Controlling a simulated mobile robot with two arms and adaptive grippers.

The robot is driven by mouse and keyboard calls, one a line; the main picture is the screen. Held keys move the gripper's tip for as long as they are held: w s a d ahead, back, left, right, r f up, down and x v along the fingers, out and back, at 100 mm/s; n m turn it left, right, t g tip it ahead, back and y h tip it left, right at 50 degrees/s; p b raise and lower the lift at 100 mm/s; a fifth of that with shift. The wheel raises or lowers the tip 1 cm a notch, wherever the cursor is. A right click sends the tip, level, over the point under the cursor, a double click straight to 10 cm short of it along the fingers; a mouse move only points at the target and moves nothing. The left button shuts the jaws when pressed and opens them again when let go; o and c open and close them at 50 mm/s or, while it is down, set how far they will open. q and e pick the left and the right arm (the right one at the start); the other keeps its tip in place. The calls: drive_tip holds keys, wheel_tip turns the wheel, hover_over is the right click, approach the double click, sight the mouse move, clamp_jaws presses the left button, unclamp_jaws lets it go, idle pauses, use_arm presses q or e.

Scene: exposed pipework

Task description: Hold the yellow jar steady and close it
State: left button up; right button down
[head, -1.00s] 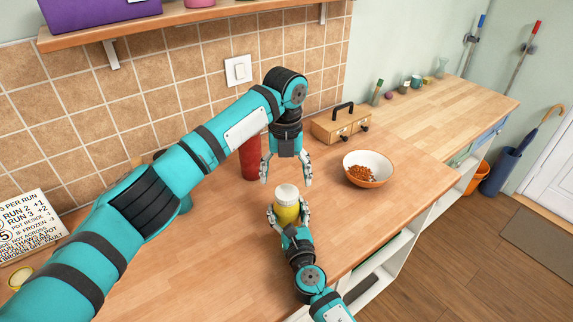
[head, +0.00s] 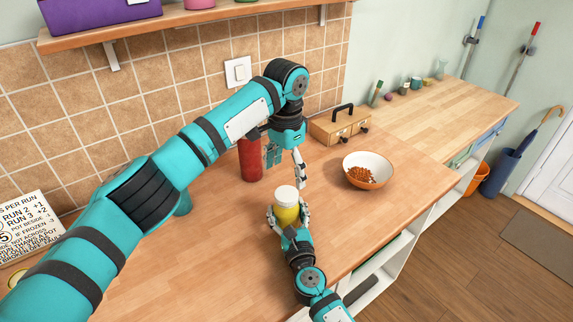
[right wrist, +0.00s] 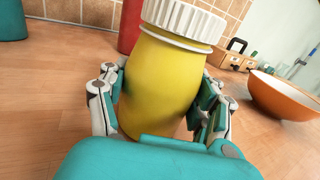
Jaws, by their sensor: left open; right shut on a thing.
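The yellow jar (head: 285,213) stands upright on the wooden counter with a white ribbed lid (head: 287,195) on its top. In the right wrist view the jar (right wrist: 160,85) fills the middle and its lid (right wrist: 185,20) sits on the mouth; I cannot tell how tight it is. My right gripper (head: 287,218) is shut around the jar's body, a finger on each side, as the right wrist view also shows (right wrist: 160,105). My left gripper (head: 284,170) is open and empty, above and behind the lid, fingers pointing down, apart from it.
A red canister (head: 250,160) stands behind the left gripper. An orange-and-white bowl (head: 383,168) of small brown pieces is to the right, near a wooden drawer box (head: 338,125). A printed sign (head: 28,230) stands at the left. The counter's front left is clear.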

sight(287, 193)
use_arm(q)
drive_tip(key=n, duration=0.6)
drive_tip(key=shift+r+n, duration=0.3)
drive_tip(key=n, duration=0.6)
drive_tip(key=shift+r, duration=0.15)
drive_tip(key=shift+f, duration=4)
drive_tip(key=shift+c, duration=0.2)
